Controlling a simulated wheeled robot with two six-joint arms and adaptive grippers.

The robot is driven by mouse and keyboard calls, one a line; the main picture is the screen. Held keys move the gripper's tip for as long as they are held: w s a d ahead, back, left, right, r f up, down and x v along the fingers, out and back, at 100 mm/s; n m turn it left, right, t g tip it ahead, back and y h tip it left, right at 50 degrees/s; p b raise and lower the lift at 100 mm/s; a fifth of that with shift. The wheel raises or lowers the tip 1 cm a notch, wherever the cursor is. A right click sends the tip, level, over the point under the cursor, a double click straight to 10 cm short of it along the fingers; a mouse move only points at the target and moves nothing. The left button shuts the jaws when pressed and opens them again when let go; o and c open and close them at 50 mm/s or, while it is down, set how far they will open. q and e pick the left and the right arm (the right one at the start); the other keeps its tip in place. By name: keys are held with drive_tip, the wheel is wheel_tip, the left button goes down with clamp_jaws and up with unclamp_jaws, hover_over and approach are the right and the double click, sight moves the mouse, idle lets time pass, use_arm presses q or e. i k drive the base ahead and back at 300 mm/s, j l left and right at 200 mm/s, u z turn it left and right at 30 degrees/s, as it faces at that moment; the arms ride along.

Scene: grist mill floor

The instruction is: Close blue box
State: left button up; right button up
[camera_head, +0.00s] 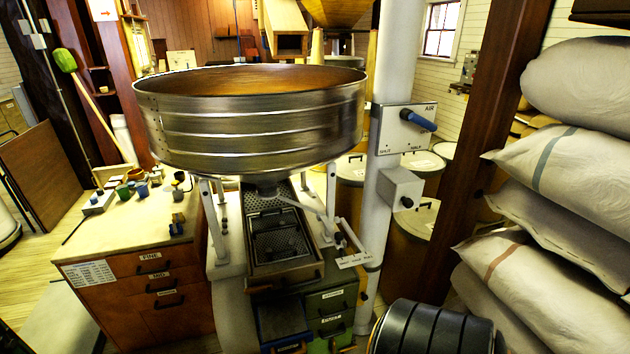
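A dark blue box (283,320) shows low in the middle, under the sifting machine's metal chute. It looks like a drawer that stands out in front of the green drawers (331,303) beside it. Its top shows as a dark blue area, and a dark handle is at its front near the bottom edge of the picture. I cannot tell how deep its inside is. Neither my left gripper nor my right gripper is in view.
A large round metal sieve (250,120) stands above the chute (280,238). A wooden drawer cabinet (150,290) is on the left with small items on top. A white pipe (385,190) with a blue-handled valve and stacked sacks (570,170) are on the right.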

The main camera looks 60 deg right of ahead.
sight(282, 323)
drive_tip(key=k+z, duration=0.15)
drive_tip(key=z, duration=1.15)
